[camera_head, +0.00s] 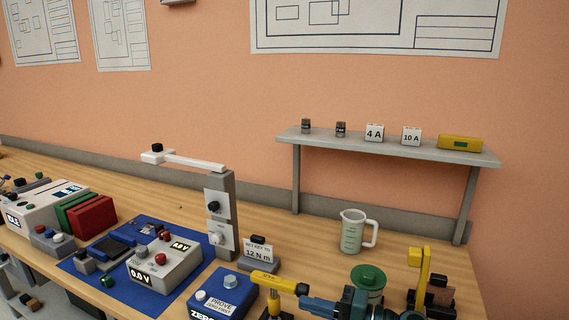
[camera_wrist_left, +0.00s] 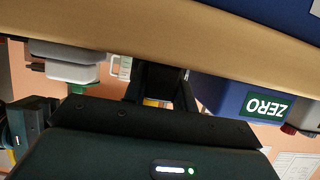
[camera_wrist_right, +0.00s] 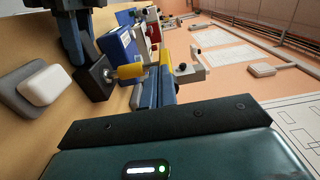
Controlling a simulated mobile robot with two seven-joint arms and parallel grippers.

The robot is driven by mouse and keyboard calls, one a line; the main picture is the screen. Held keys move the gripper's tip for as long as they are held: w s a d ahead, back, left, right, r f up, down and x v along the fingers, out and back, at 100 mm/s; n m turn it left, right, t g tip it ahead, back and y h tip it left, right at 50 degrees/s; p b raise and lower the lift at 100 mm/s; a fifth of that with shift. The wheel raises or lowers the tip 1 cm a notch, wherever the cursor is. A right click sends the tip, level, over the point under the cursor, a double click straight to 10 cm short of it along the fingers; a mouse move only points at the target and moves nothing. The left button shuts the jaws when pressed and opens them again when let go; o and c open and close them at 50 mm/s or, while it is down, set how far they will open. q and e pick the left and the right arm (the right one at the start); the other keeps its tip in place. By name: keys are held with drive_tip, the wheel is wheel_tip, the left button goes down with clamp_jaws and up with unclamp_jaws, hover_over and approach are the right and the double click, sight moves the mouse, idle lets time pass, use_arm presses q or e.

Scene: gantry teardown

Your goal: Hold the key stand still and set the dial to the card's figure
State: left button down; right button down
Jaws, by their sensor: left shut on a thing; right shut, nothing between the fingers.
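The card (camera_head: 258,252) reads "SET KEY TO 12 N m". In front of it stands the key stand, with a black base (camera_head: 270,312) and yellow post; the base also shows in the right wrist view (camera_wrist_right: 92,85). A yellow key (camera_head: 272,281) lies across its top, with a black collar (camera_head: 302,289) at its right end. My right gripper (camera_head: 313,300) is shut and empty, its blue fingers close by the collar; contact is unclear. My left gripper (camera_wrist_right: 76,45) is shut on the stand's base, largely hidden in its own wrist view (camera_wrist_left: 160,78). The dial's figure is unreadable.
A blue ZERO box (camera_head: 222,292) stands left of the stand. A green-lidded jar (camera_head: 368,277), a jug (camera_head: 353,234) and another yellow-and-black item (camera_head: 420,262) stand to the right. A grey shelf (camera_head: 390,147) with small blocks is behind.

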drive_tip(key=shift+w+d+r, duration=0.3)
drive_tip(key=shift+w+r, duration=0.05)
drive_tip(key=shift+r, duration=0.05)
drive_tip(key=shift+w+r, duration=0.15)
drive_tip(key=shift+r, duration=0.3)
idle(0.6)
drive_tip(key=shift+s, duration=0.2)
drive_tip(key=shift+s+f, duration=0.1)
drive_tip(key=v, duration=0.5)
drive_tip(key=shift+s+d+f, duration=0.1)
drive_tip(key=shift+s+d, duration=0.15)
drive_tip(key=shift+s, duration=0.1)
